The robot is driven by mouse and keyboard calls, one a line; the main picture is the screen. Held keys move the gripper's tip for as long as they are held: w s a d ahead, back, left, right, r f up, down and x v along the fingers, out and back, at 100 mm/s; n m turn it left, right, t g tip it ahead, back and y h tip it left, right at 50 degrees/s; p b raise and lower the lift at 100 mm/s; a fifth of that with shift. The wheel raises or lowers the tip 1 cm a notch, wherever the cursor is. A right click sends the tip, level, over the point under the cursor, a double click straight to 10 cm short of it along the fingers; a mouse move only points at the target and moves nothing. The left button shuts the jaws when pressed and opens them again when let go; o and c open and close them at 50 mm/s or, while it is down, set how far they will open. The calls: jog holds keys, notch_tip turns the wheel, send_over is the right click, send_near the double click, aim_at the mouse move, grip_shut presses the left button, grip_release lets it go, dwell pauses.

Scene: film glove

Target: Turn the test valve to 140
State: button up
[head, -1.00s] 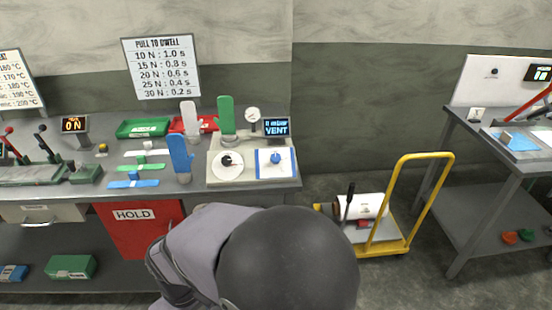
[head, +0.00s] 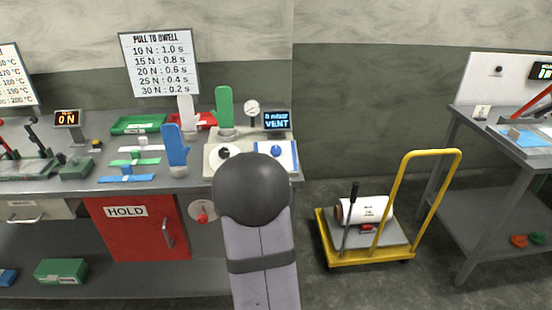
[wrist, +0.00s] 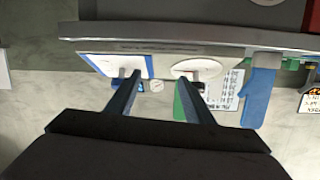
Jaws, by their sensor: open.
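The test station (head: 212,165) stands at the right end of the bench. It has a white dial with a black knob (head: 224,151) and a blue-edged white panel with a blue knob (head: 277,151). No label shows which is the test valve. A small gauge (head: 251,107) and a display reading VENT (head: 276,120) stand behind. My gripper is hidden behind my arm in the head view. In the wrist view my gripper (wrist: 161,77) is open and empty, its fingers pointing towards the station, with the blue-edged panel (wrist: 117,62) and round dial (wrist: 196,69) beyond.
A red knob on a white disc (head: 203,212) is below the bench edge, beside the red HOLD cabinet (head: 150,245). A yellow cart (head: 330,257) stands on the floor to the right.

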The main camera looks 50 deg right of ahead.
jog(key=s+d+r+m+h, duration=0.2)
jog(key=s+d+h, duration=0.2)
jog(key=d, duration=0.3)
jog(key=shift+g, duration=0.3)
jog(key=shift+p+x, duration=0.65)
jog(key=shift+x, duration=2.8)
jog(key=shift+w+a+r, duration=0.1)
jog(key=shift+w, duration=0.05)
jog(key=c, duration=1.1)
